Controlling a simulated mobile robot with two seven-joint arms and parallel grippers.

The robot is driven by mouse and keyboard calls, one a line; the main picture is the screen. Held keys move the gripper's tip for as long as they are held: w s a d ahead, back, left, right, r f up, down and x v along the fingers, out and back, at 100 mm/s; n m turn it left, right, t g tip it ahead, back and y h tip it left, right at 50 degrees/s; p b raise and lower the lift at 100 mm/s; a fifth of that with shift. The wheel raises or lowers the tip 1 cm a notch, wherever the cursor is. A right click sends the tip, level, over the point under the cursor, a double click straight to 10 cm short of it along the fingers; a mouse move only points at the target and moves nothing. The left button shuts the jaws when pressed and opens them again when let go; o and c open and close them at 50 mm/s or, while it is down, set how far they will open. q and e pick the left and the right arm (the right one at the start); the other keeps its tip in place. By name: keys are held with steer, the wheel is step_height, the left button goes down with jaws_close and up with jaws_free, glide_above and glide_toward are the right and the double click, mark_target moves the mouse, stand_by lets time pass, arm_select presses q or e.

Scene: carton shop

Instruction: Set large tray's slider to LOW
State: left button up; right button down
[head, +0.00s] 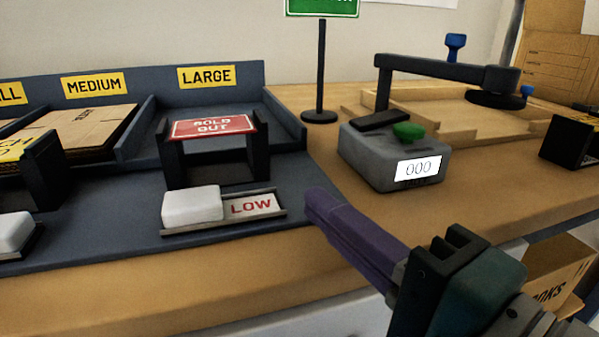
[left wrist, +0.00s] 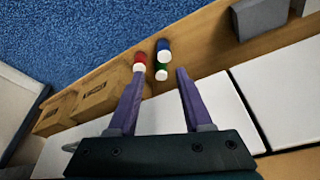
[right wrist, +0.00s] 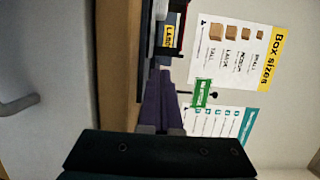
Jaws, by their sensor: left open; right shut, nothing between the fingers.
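The large tray (head: 285,118) stands under the yellow LARGE label (head: 206,76) and looks empty. A red SOLD OUT sign (head: 213,126) rests on a black stand before it. In front lies its slider track (head: 225,227), with the white slider block (head: 192,206) at the left end and the red word LOW (head: 250,207) uncovered on the right. My right gripper (head: 318,203) is shut and empty, its purple fingers just right of the track's right end, apart from the white block. It also shows shut in the right wrist view (right wrist: 161,82). My left gripper (left wrist: 160,78) is open and empty.
A grey counter box (head: 375,165) with a green button and 000 display stands right of the tray. A green sign on a black post (head: 321,70) stands behind. A neighbouring white slider block (head: 12,232) is at far left. Bare wood lies along the front.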

arm_select(q)
steer(key=shift+s+a+r, duration=0.1)
steer(key=shift+a+r, duration=0.2)
steer(key=shift+a, duration=0.25)
steer(key=shift+s+a+r, duration=0.1)
steer(key=shift+a+r, duration=0.15)
steer(key=shift+a, duration=0.25)
arm_select(e)
steer(key=a+v, duration=0.1)
steer(key=v, duration=0.5)
steer(key=shift+s, duration=0.65)
step_height(320, 180, up, 14)
steer(key=s+n+g+h+p, duration=0.2)
steer(key=n+g+p, duration=0.55)
steer(key=p, duration=1.35)
steer(key=s+d+r+n+g+h+p, duration=0.25)
steer(key=s+d+r+p, duration=0.3)
steer(key=r+p, duration=0.4)
steer(key=s+d+r+n+g+h+p, duration=0.2)
steer(key=s+d+r+n+h+p, duration=0.35)
steer(key=p, duration=0.75)
arm_select(q)
step_height(320, 180, up, 78)
steer(key=p, duration=3.4)
steer(key=shift+d+f, duration=0.2)
steer(key=shift+f, duration=0.05)
arm_select(e)
step_height(320, 180, up, 36)
steer(key=w+m+y, duration=0.1)
steer(key=w, duration=0.1)
